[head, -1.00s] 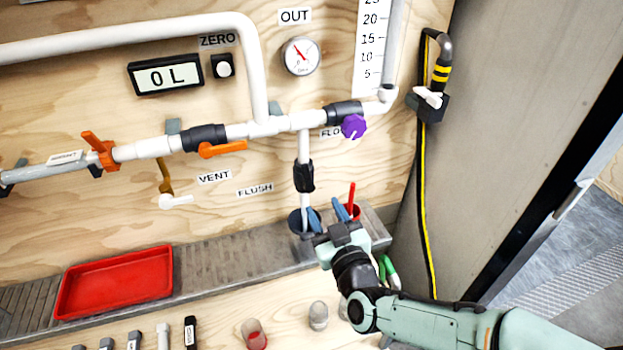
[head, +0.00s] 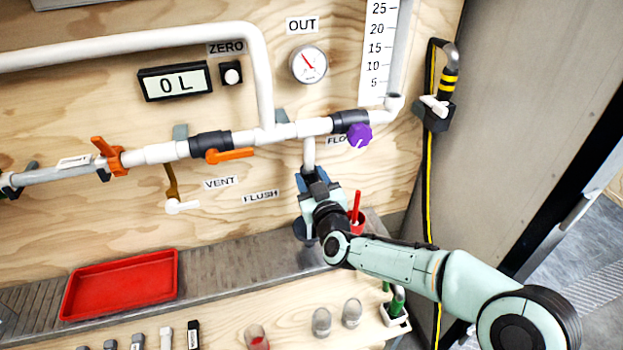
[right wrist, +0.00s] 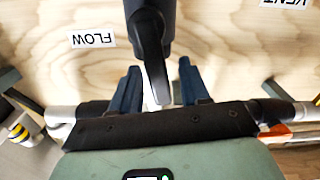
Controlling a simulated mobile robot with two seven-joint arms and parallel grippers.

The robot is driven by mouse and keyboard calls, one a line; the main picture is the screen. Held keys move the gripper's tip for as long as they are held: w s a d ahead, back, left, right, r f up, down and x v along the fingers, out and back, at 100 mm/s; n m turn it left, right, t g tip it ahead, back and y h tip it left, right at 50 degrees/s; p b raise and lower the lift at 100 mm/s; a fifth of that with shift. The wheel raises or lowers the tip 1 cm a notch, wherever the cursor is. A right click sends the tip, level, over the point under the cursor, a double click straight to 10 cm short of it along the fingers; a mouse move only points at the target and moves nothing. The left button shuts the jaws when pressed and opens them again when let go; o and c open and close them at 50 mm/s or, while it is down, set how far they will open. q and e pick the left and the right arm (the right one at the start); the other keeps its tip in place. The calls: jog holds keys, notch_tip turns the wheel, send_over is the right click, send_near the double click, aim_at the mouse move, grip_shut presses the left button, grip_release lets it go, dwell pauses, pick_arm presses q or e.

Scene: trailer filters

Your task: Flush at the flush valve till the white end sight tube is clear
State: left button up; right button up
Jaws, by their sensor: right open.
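My right gripper (head: 312,178) is in front of the short vertical pipe (head: 309,151) below the main white pipe, right of the FLUSH label (head: 261,196). It hides the black valve on that pipe in the head view. In the right wrist view, the black flush valve handle (right wrist: 152,55) lies between the two blue fingers of my open right gripper (right wrist: 159,82), with gaps showing beside it. I cannot tell which part is the white end sight tube. A pale tube with a label (head: 75,161) runs at the left. My left gripper is out of view.
A purple knob (head: 359,135) and an orange-handled valve (head: 229,155) sit on the pipe above. A red tray (head: 120,284) lies on the grey ledge (head: 225,262). A red stick (head: 357,207) stands close beside my right gripper. Clear cups (head: 321,322) stand on the bench.

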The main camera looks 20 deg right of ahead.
grip_shut()
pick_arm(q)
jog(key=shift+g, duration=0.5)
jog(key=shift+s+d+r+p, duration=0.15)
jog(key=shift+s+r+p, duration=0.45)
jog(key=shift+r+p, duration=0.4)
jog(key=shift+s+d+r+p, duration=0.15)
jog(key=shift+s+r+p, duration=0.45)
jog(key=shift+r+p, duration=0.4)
pick_arm(e)
jog(key=a+f+n, duration=0.4)
jog(key=f+n, duration=0.1)
jog(key=n, duration=1)
jog(key=shift+a+n, duration=0.2)
jog(key=shift+n, duration=0.2)
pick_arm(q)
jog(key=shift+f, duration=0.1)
pick_arm(e)
jog(key=shift+s+f, duration=0.1)
jog(key=shift+f, duration=0.1)
grip_release()
